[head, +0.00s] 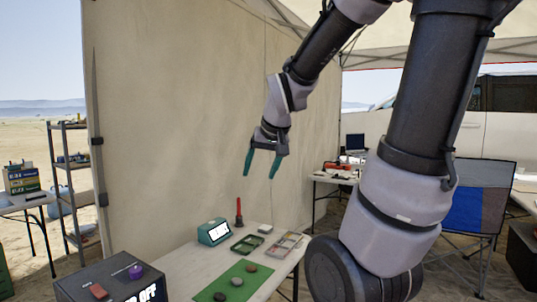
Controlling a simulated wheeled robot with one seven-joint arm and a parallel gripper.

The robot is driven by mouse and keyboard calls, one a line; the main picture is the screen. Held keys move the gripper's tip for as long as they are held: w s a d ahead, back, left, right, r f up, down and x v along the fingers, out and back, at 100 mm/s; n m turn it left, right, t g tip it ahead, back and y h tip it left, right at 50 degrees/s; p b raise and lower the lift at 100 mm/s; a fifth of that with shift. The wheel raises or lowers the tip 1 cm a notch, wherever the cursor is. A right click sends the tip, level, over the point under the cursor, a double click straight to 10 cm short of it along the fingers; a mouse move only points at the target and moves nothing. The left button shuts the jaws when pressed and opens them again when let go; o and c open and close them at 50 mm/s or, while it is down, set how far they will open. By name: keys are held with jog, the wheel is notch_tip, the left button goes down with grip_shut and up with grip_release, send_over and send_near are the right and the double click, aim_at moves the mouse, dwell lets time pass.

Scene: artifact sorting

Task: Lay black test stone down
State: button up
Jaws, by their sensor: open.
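My gripper (260,175) is raised high above the near table, with its two green fingers apart and pointing down. Nothing shows between them. A green mat (262,284) lies on the white table below. Three small stones lie in a row on it: a brownish one (251,268), a greyish one (237,282) and a dark one (220,296) nearest the front edge of the picture. Which of them is the black test stone I cannot tell for sure; the dark one looks closest. The gripper touches none of them.
Behind the mat stand a teal device with a display (214,231), a red-handled tool (239,212), a green tray (247,244) and a compartmented tray (285,245). A tent wall (180,120) rises behind.

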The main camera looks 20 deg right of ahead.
jog(key=s+a+r, duration=0.1)
jog(key=s+r, duration=0.2)
jog(key=s, duration=0.2)
jog(key=s+a+r+m+y, duration=0.1)
jog(key=s+r, duration=0.1)
jog(key=s, duration=0.4)
jog(key=shift+a+r+m, duration=0.25)
jog(key=shift+r+m, duration=0.05)
jog(key=shift+r, duration=0.1)
dwell(0.4)
